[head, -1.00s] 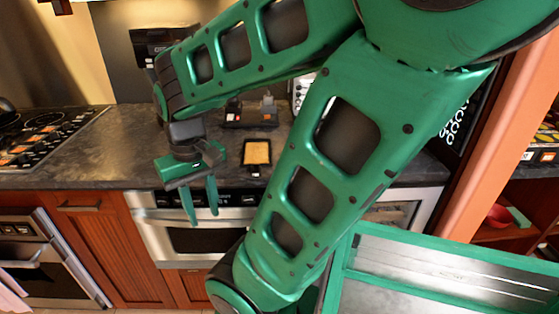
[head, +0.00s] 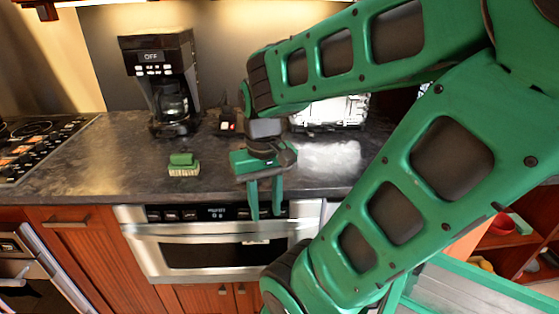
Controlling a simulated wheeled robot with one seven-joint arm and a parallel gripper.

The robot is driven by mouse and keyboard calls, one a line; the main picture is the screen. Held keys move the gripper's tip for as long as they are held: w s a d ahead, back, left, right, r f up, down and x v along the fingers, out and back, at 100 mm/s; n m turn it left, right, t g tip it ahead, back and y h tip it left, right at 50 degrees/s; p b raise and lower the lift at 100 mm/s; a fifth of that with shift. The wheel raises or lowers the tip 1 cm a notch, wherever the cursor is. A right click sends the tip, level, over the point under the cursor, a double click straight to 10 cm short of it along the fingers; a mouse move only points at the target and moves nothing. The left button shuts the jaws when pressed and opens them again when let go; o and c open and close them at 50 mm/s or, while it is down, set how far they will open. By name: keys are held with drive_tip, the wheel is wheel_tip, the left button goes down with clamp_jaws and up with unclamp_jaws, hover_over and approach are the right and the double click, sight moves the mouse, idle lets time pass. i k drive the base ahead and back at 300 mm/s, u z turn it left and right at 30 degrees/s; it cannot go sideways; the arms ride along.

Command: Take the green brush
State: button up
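The green brush (head: 184,164) lies on the dark counter, left of my gripper, with its green back up and pale bristles below. My gripper (head: 266,217) points down in front of the counter's front edge, over the microwave drawer front. Its two green fingers are apart with a gap between them and nothing held. The brush is clear of the gripper and fully in view.
A black coffee maker (head: 164,85) stands behind the brush. The microwave drawer (head: 212,247) is shut below the counter (head: 105,165). A cooktop (head: 35,145) is at left. The counter around the brush is clear.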

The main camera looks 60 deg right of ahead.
sight(181, 164)
drive_tip(key=z, duration=3.1)
drive_tip(key=k, duration=1.25)
drive_tip(key=u, duration=1.5)
drive_tip(key=i, duration=0.95)
drive_tip(key=z, duration=0.1)
